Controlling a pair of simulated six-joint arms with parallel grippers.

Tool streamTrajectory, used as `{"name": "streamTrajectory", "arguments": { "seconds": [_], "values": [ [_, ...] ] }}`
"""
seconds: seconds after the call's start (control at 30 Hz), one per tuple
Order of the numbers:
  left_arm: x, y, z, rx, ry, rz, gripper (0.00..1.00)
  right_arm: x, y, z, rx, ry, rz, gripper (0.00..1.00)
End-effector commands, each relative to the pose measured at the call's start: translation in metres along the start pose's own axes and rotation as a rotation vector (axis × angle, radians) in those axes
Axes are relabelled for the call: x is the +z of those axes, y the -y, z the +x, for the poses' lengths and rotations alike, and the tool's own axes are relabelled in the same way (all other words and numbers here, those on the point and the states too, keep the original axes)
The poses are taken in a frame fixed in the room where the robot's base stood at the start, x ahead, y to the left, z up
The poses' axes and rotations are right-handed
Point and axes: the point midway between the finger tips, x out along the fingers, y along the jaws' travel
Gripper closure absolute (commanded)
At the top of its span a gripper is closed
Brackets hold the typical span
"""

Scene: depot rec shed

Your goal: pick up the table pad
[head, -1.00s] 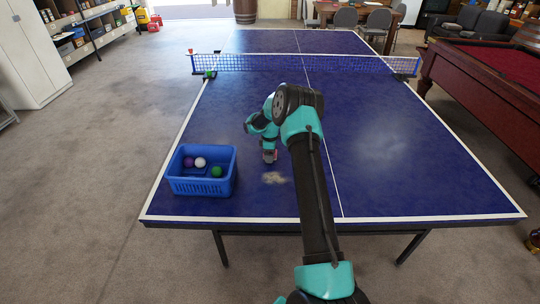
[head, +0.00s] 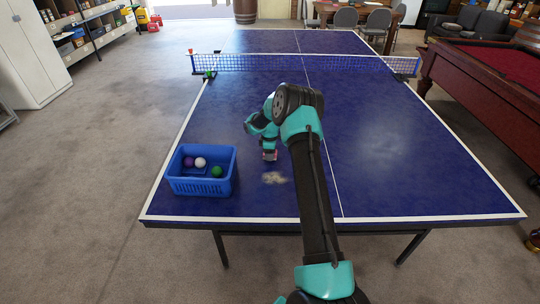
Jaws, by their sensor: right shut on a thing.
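My right gripper (head: 268,151) is low over the blue table-tennis table, behind and to the right of the blue basket. It is shut on a small pinkish thing, which I take to be the table pad (head: 270,157). Only a sliver of the pad shows under the fingers, and my own arm and wrist hide part of the area. I cannot tell whether the pad still touches the table. My left gripper is not in view.
The blue basket (head: 203,186) holds a purple, a white and a green ball. A pale smudge (head: 274,178) lies on the table (head: 400,180) just in front of the gripper. The net (head: 300,64) crosses the table farther back. The right half is clear.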

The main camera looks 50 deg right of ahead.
Motion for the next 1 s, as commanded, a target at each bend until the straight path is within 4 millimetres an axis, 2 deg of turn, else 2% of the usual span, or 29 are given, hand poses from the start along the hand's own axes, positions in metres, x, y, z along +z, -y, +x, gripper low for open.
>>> {"name": "streamTrajectory", "arguments": {
  "seconds": [0.37,0.63,0.87,1.0],
  "values": [
    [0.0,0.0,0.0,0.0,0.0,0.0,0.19,0.0,0.0,-0.006,0.001,0.0,0.0,0.77],
    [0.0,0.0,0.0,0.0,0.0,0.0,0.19,0.0,-0.001,-0.037,0.003,-0.001,0.0,0.77],
    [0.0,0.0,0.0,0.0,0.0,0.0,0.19,0.002,0.027,-0.038,-0.001,0.0,-0.001,0.77],
    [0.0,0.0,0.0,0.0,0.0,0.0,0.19,0.004,0.051,-0.041,-0.002,0.001,-0.002,0.77]
  ]
}}
